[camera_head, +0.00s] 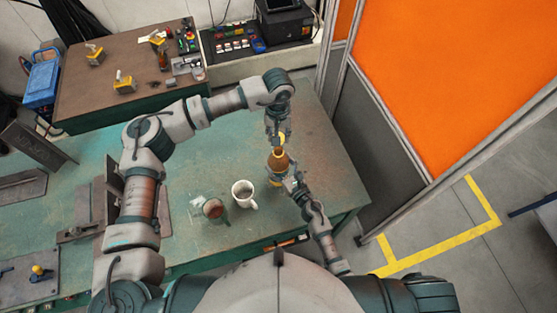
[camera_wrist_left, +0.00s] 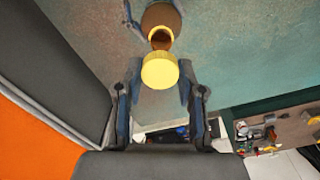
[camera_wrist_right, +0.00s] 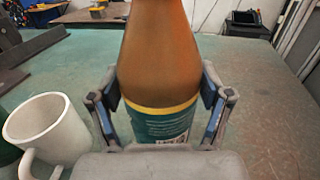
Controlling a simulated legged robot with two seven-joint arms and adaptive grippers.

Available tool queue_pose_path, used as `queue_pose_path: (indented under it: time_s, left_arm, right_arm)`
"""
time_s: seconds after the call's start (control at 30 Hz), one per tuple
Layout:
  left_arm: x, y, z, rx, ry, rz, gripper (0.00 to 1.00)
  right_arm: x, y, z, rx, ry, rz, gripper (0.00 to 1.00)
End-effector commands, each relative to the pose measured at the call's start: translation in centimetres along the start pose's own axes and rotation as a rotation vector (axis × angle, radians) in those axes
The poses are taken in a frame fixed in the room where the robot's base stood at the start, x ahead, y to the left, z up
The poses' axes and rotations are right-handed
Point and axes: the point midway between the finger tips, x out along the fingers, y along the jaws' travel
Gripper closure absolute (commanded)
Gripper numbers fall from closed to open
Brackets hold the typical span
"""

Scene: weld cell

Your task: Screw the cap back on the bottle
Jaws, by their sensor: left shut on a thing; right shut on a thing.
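A brown bottle (camera_head: 277,163) with a teal and yellow label stands upright near the right part of the green table. My right gripper (camera_head: 286,182) is shut on its body; the bottle (camera_wrist_right: 160,70) fills the middle of the right wrist view between both fingers. My left gripper (camera_head: 277,137) is above the bottle, shut on a yellow cap (camera_wrist_left: 160,70). In the left wrist view the bottle's open neck (camera_wrist_left: 161,38) shows just beyond the cap, with a yellow rim. The cap looks apart from the neck; the exact gap cannot be told.
A white mug (camera_head: 243,195) and another cup (camera_head: 213,208) stand left of the bottle on the green table (camera_head: 190,250). Metal parts and plates lie further left. An orange partition (camera_head: 450,80) rises at the right. The table behind the bottle is clear.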

Motion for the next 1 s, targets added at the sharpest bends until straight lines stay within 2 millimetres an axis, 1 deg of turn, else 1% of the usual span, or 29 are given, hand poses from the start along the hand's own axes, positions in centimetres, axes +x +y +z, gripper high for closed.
queue_pose_path:
  time_s: [0.2,0.3,0.8,1.0]
  left_arm:
    - [3.1,-0.1,-0.1,0.0,-0.006,-0.002,0.72]
    - [4.2,-0.1,-0.1,0.0,-0.007,-0.003,0.72]
    - [4.4,-0.1,-0.2,0.0,-0.005,-0.003,0.72]
    - [5.2,-0.1,-0.2,0.0,-0.006,-0.003,0.72]
  right_arm:
    - [0.0,0.0,0.0,0.0,0.0,0.0,0.85]
    - [0.0,0.0,0.0,0.0,0.0,0.0,0.85]
    - [0.0,0.0,0.0,0.0,0.0,0.0,0.85]
    - [0.0,0.0,0.0,0.0,0.0,0.0,0.85]
